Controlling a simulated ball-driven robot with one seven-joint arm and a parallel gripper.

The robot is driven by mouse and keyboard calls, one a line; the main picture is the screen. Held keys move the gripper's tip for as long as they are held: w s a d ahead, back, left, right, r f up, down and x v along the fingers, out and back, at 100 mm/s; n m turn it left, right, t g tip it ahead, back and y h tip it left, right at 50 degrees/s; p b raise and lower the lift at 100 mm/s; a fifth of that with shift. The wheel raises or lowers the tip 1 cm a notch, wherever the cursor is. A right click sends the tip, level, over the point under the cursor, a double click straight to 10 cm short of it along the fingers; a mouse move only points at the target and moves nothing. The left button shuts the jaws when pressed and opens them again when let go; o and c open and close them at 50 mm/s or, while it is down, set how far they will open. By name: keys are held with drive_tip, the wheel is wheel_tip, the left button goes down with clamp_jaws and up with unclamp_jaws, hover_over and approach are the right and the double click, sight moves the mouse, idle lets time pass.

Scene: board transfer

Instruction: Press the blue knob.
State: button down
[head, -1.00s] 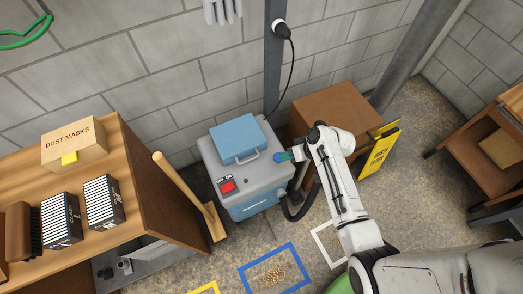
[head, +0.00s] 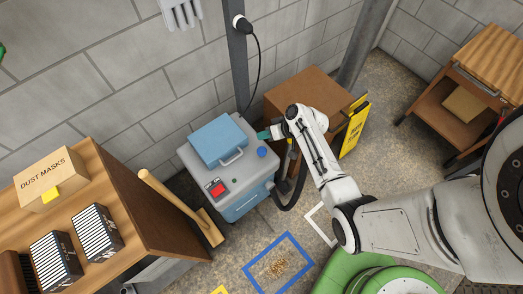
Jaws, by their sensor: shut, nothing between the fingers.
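The blue knob (head: 262,152) is a round cap on the top right of a grey machine (head: 197,163), near its right edge. It is in full view in the head view. My gripper (head: 264,135), with teal fingertips, is shut and empty. It is just behind the knob in the picture, with a small gap between them, near the machine's back right corner. The height of the fingertips over the machine top is hard to tell.
On the machine are a blue lid with a handle (head: 218,138) and a red switch (head: 215,188). A brown cabinet (head: 300,88) and a yellow sign (head: 354,127) stand right.

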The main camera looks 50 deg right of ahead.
sight(261, 150)
wheel_tip(261, 150, down, 8)
drive_tip(key=b, duration=0.6)
drive_tip(key=shift+r, duration=0.15)
idle(1.5)
drive_tip(key=shift+f+b, duration=0.4)
drive_tip(key=shift+b, duration=0.1)
drive_tip(key=shift+f+b, duration=1.2)
drive_tip(key=shift+f, duration=0.15)
idle(1.2)
drive_tip(key=shift+r, duration=0.15)
drive_tip(key=shift+r+p, duration=1.45)
drive_tip(key=shift+r, duration=0.15)
drive_tip(key=shift+r, duration=0.1)
drive_tip(key=shift+r+p, duration=2.15)
drive_tip(key=shift+r, duration=0.25)
